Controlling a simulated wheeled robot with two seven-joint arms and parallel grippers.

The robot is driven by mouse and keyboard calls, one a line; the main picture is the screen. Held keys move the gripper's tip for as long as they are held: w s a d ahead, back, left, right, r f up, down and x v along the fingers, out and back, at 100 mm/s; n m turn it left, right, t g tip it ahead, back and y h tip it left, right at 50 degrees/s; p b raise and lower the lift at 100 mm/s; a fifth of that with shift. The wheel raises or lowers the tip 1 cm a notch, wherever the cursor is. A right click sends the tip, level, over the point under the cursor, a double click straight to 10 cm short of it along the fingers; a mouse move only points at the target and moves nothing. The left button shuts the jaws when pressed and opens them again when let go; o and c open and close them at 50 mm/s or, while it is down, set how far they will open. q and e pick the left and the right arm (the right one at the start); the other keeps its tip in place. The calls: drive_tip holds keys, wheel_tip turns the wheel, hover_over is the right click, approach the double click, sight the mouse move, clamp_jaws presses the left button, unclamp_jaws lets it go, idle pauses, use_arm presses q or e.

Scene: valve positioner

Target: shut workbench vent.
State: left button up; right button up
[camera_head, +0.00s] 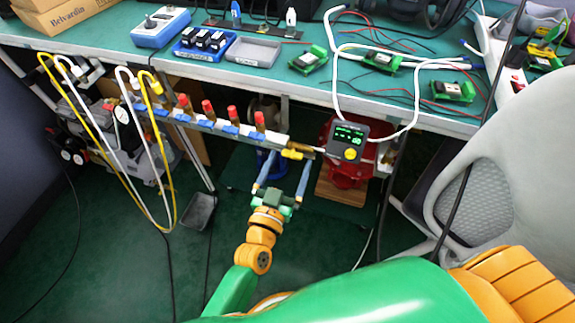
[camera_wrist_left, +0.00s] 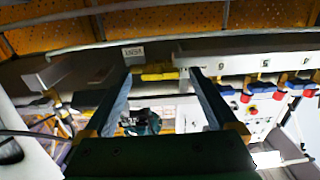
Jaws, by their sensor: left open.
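A valve with a yellow handle (camera_head: 293,154), apparently the workbench vent, sits at the right end of the manifold under the bench's front edge. In the left wrist view the yellow handle (camera_wrist_left: 155,74) lies roughly crosswise to the pipe or along it; I cannot tell exactly. My left gripper (camera_head: 287,168) is open, its two fingers pointing at the valve from below. In the left wrist view the left gripper's fingertips (camera_wrist_left: 160,78) stand on either side of the handle, with no clear contact. My right gripper is not in view.
The manifold (camera_head: 220,126) carries several red-topped, blue-handled valves to the left. A small display unit (camera_head: 347,138) is right of the vent, before a red device (camera_head: 350,172). Yellow and white hoses (camera_head: 150,150) hang at left. A grey chair (camera_head: 500,160) stands at right.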

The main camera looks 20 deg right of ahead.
use_arm(q)
drive_tip(key=shift+w+d, duration=0.1)
drive_tip(key=shift+w, duration=0.05)
drive_tip(key=c, duration=1.4)
drive_tip(key=shift+o, duration=0.2)
drive_tip(key=shift+n, duration=0.4)
drive_tip(key=shift+n+b, duration=0.8)
drive_tip(key=shift+n, duration=7.9)
